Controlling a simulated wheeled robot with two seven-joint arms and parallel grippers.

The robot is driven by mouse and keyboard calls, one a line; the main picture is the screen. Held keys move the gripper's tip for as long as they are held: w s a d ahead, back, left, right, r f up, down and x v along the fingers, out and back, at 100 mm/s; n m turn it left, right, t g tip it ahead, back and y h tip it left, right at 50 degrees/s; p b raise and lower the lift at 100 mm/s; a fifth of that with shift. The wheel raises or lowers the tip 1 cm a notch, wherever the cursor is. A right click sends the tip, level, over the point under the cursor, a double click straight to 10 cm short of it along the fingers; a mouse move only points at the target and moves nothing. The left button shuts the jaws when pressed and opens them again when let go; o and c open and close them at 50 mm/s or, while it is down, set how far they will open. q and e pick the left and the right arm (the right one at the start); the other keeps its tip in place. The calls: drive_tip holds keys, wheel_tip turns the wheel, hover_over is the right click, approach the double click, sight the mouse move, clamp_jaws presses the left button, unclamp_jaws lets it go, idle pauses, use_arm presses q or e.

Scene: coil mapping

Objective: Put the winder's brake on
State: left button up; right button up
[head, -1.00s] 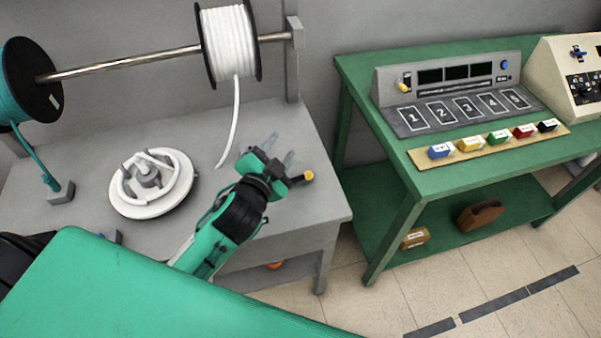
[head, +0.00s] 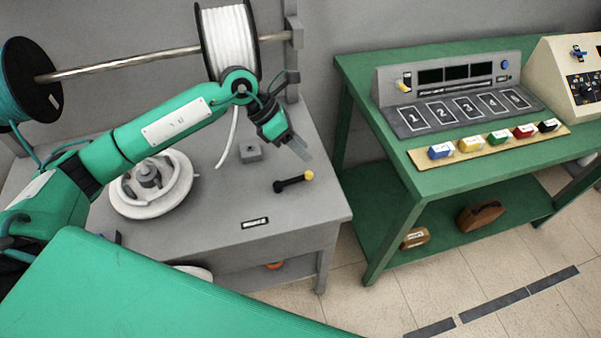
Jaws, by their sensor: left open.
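The winder (head: 125,203), a round white disc with a grey hub and upright posts, sits on the grey bench, partly behind my left arm. A short black lever with a yellow knob (head: 293,182), which looks like the brake, lies at the bench's right part. My left gripper (head: 299,147) is open and empty, above the bench and apart from the lever, up and behind it in the head view. My right gripper is out of view.
A white spool (head: 230,45) and a teal spool (head: 28,85) hang on a steel rod (head: 130,62). White cable (head: 225,150) hangs beside a small grey block (head: 250,152). A green table (head: 365,85) with a numbered panel (head: 463,110) stands right.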

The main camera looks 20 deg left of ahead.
use_arm(q)
drive_tip(key=w+a+y, duration=0.1)
drive_tip(key=a+y, duration=0.2)
drive_tip(key=a, duration=0.3)
drive_tip(key=p, duration=0.2)
approach(302, 176)
drive_tip(key=x, duration=0.2)
drive_tip(key=p+x, duration=0.1)
drive_tip(key=x, duration=0.5)
drive_tip(key=shift+w+d+f, duration=0.1)
drive_tip(key=shift+d+f, duration=0.1)
drive_tip(key=shift+f, duration=0.4)
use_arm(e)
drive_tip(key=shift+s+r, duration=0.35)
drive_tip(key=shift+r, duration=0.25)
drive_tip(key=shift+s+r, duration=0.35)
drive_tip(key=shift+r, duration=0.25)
use_arm(q)
clamp_jaws()
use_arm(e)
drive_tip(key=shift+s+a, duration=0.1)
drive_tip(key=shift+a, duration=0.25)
